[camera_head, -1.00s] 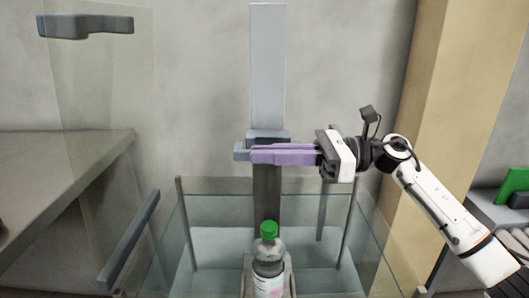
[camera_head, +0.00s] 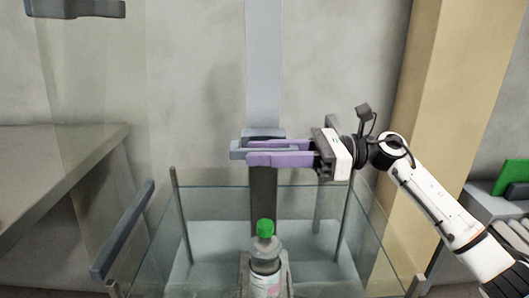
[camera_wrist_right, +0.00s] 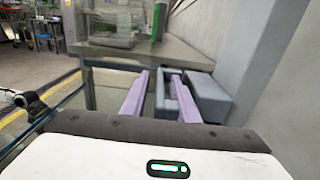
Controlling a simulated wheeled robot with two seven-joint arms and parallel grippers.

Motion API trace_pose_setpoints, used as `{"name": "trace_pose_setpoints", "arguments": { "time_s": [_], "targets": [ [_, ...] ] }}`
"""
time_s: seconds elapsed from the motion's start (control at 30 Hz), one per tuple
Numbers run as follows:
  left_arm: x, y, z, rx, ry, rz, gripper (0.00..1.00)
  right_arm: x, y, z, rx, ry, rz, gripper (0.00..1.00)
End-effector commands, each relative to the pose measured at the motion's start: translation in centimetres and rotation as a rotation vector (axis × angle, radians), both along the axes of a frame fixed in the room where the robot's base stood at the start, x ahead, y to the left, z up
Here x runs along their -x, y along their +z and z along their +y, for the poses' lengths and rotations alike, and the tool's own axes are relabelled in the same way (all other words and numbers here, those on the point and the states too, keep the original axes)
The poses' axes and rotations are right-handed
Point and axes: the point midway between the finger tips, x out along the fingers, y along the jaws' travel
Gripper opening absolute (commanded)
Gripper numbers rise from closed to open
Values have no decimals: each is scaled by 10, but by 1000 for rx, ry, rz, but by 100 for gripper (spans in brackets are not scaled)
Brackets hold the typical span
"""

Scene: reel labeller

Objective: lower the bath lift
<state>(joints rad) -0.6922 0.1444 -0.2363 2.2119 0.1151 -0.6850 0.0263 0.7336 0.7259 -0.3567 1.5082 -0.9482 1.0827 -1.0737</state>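The bath lift has a pale grey upright column (camera_head: 263,70) with a grey slide block and handle bar (camera_head: 238,150) across it. Below, its carrier (camera_head: 244,272) holds a clear bottle with a green cap (camera_head: 265,229), upright at the glass bath (camera_head: 205,262). My right gripper (camera_head: 250,153) comes from the right at handle height. Its purple fingers are parted, with part of the handle between them. The right wrist view shows the handle bar (camera_wrist_right: 160,93) between the fingers, with gaps showing, so they look open around it. My left gripper is not in view.
A grey worktop (camera_head: 60,165) stands at left, near a glass panel with a dark grey handle (camera_head: 75,8). Another grey bar (camera_head: 123,230) slants beside the bath. A tan pillar (camera_head: 440,120) and a green object (camera_head: 513,177) are at right.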

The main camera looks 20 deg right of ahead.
Motion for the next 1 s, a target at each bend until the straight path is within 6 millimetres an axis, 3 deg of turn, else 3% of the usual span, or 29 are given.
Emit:
{"name": "trace_pose_setpoints", "arguments": {
  "time_s": [0.27, 0.7, 1.0],
  "targets": [
    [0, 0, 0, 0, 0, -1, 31, 3, 0, -12, -1, -2, 1, 27],
    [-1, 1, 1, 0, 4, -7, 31, 26, 0, -87, 0, -2, 2, 27],
    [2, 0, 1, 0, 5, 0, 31, 31, 0, -99, 0, 0, 0, 27]
  ]
}}
